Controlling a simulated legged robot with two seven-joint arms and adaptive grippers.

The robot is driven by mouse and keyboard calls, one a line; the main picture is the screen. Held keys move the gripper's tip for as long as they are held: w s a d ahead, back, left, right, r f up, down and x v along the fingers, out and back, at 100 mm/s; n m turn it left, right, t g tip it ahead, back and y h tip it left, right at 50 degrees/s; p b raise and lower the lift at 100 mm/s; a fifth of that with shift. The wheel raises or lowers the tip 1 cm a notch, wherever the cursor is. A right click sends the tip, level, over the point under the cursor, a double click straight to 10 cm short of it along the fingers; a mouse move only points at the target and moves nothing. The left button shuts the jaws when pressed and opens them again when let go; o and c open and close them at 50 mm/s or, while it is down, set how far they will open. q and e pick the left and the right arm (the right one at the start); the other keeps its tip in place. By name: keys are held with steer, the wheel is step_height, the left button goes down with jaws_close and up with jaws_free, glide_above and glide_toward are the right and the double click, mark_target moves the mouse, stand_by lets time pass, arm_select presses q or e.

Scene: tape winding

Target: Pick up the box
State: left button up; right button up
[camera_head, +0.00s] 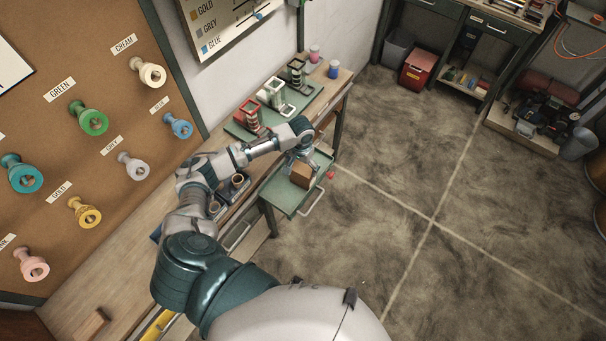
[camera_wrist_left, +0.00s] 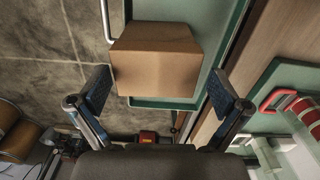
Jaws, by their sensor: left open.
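A small brown cardboard box (camera_head: 302,173) sits on a green tray-like shelf (camera_head: 283,193) beside the workbench. In the left wrist view the box (camera_wrist_left: 156,62) lies ahead of the gripper, partly over the green tray (camera_wrist_left: 205,30). Contact with the box cannot be told. My right gripper is not in view.
The wooden workbench (camera_head: 128,247) runs along the pegboard wall with colored spools. A green mat (camera_head: 308,98) with several winding stands lies on it behind my left arm. A metal handle (camera_head: 313,203) juts from the tray. Open concrete floor lies to the right.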

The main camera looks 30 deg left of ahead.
arm_select(q)
steer(key=f, duration=0.5)
steer(key=shift+w+d+f, duration=0.1)
steer(key=shift+w+d, duration=0.05)
steer(key=shift+w, duration=0.1)
steer(key=c, duration=1.1)
steer(key=shift+r, duration=0.2)
